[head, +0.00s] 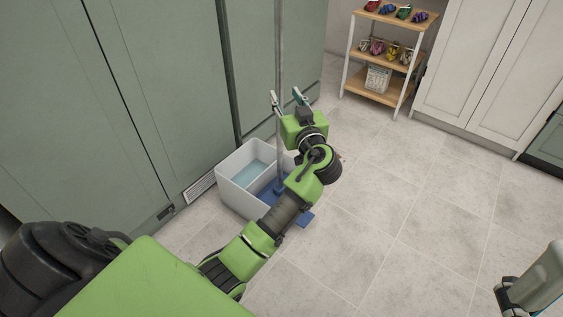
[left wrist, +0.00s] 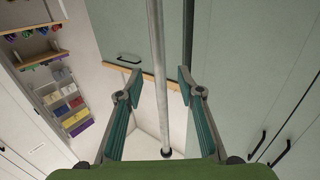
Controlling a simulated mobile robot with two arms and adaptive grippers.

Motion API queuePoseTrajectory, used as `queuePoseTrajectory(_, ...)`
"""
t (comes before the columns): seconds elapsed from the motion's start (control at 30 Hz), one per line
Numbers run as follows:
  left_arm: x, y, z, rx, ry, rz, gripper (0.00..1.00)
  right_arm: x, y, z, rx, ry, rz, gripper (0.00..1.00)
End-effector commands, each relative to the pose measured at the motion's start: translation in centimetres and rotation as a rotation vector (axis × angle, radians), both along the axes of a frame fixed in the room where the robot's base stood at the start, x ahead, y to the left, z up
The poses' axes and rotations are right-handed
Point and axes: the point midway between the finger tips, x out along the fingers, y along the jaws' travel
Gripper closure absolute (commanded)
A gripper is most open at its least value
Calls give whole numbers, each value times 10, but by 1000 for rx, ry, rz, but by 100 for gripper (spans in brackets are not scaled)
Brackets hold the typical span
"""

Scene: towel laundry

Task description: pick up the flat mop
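The flat mop has a thin grey upright pole (head: 279,60) and a flat blue head (head: 304,219), partly hidden by my left arm and the white bucket area. My left gripper (head: 287,98) is open at the pole, its fingertips pointing towards the green cabinets. In the left wrist view the pole (left wrist: 156,45) runs between the two spread teal fingers (left wrist: 156,82), with a gap on each side. Whether the pole is deep between the fingers is hard to tell.
A wooden shelf rack (head: 378,58) with small colourful items stands at the back. A pale grey object (head: 540,282) shows at bottom right. The tiled floor (head: 400,200) is clear.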

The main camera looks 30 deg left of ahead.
Motion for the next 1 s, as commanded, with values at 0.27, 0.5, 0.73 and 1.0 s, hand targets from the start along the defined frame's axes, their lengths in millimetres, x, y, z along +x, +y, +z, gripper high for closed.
queuePoseTrajectory(0.27,17,19,-2,1,1,0,65,1,0,-7,-1,1,0,0)
queuePoseTrajectory(0.5,40,45,-8,2,-1,0,65,3,1,-2,-4,-49,-3,0)
queuePoseTrajectory(0.73,49,55,-7,-1,1,-1,65,4,2,2,-6,-58,-4,0)
queuePoseTrajectory(1.0,49,54,-7,-1,1,-1,94,4,2,2,-7,-57,-3,0)
